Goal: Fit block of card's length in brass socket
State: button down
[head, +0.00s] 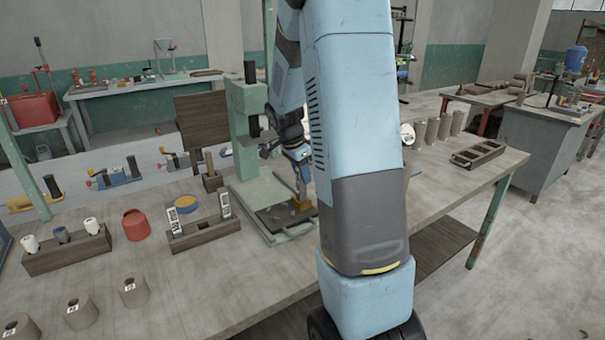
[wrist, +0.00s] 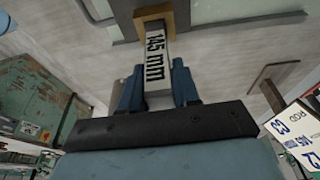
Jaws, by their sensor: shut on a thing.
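My gripper (wrist: 157,85) is shut on a grey block (wrist: 157,45) with a white label reading "145 mm". The block's far end is at the brass socket (wrist: 180,22), with brass showing around its sides; I cannot tell how deep it sits. In the head view my gripper (head: 298,155) is above the green press's base, partly hidden by my arm, and the socket (head: 305,209) shows low beside it. A white card (wrist: 300,135) with print shows at the right of the wrist view; its text is only partly readable.
A dark rack (head: 203,235) holds two labelled blocks (head: 173,221) (head: 225,205) upright. The green press column (head: 245,125) stands close left of my gripper. A red pot (head: 135,225), another rack (head: 68,254) and several clay cylinders (head: 133,291) stand left.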

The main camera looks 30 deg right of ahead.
jog(key=c, duration=0.8)
grip_release()
jog(key=shift+f, duration=0.1)
jog(key=v, duration=1.1)
jog(key=s+a+r+n+t, duration=0.2)
jog(key=s+a+r+n, duration=0.3)
jog(key=s+a+r, duration=0.15)
jog(key=s+a+n+t+y, duration=0.1)
jog(key=s+a+n, duration=0.2)
jog(key=s, duration=0.3)
jog(key=s+a+r+n+t+y, duration=0.1)
jog(key=s+a+n, duration=0.2)
jog(key=s+n, duration=0.2)
jog(key=s+a+n+t+y, duration=0.1)
jog(key=s+a+n, duration=0.2)
jog(key=s, duration=0.5)
jog(key=shift+a+r+n, duration=0.2)
jog(key=shift+a+n, duration=0.15)
jog(key=shift+n, duration=0.45)
